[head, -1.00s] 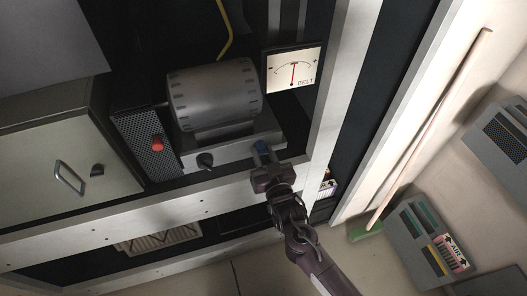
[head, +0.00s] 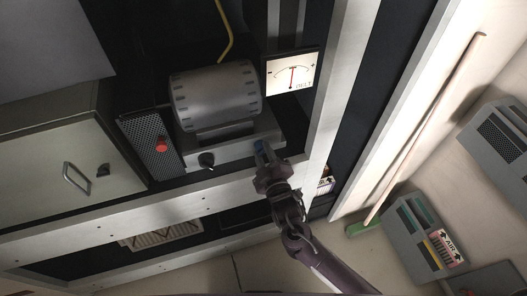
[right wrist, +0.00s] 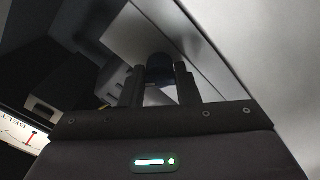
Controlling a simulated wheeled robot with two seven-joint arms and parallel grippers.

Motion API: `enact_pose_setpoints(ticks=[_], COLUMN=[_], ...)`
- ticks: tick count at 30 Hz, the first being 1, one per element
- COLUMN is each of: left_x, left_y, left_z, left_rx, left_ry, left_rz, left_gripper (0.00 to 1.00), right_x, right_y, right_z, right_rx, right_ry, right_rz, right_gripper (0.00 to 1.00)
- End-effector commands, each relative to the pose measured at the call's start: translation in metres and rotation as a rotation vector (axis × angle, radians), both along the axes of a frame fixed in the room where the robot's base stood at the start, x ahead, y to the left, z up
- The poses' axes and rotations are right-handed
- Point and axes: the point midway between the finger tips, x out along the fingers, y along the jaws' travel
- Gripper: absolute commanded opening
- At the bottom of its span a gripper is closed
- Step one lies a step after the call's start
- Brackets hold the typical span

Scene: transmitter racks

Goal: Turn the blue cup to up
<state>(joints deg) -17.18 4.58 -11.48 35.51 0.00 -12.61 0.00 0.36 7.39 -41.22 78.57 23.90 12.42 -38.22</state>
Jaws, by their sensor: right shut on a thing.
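The blue cup (head: 260,146) is a small blue piece at the right end of the light panel below the metal drum. My right gripper (head: 261,152) reaches up to it from below and is shut on it; the fingers hide much of it. In the right wrist view, a dark, rounded end of the cup (right wrist: 160,65) shows between the two fingers (right wrist: 160,88). It is too dark there to tell which way the cup is turned. My left gripper is not in view.
Above the panel are the ribbed drum (head: 216,96) and a dial marked BELT (head: 292,73). A black knob (head: 206,160) and a red button (head: 162,145) are to the left. The white rack post (head: 327,110) stands close on the right. A broom (head: 425,130) leans farther right.

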Motion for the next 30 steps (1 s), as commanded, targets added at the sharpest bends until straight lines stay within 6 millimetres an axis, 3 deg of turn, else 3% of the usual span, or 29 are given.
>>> enact_pose_setpoints(ticks=[18, 30], left_x=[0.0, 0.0], left_y=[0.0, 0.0], left_z=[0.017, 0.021], left_rx=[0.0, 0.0], left_ry=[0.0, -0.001], left_rz=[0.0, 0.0], left_gripper=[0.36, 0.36], right_x=[0.0, 0.0], right_y=[0.0, 0.0], right_z=[0.001, 0.0], right_rx=[-0.511, -0.662], right_ry=[-0.166, -0.215], right_rz=[0.001, 0.001], right_gripper=[0.06, 0.06])
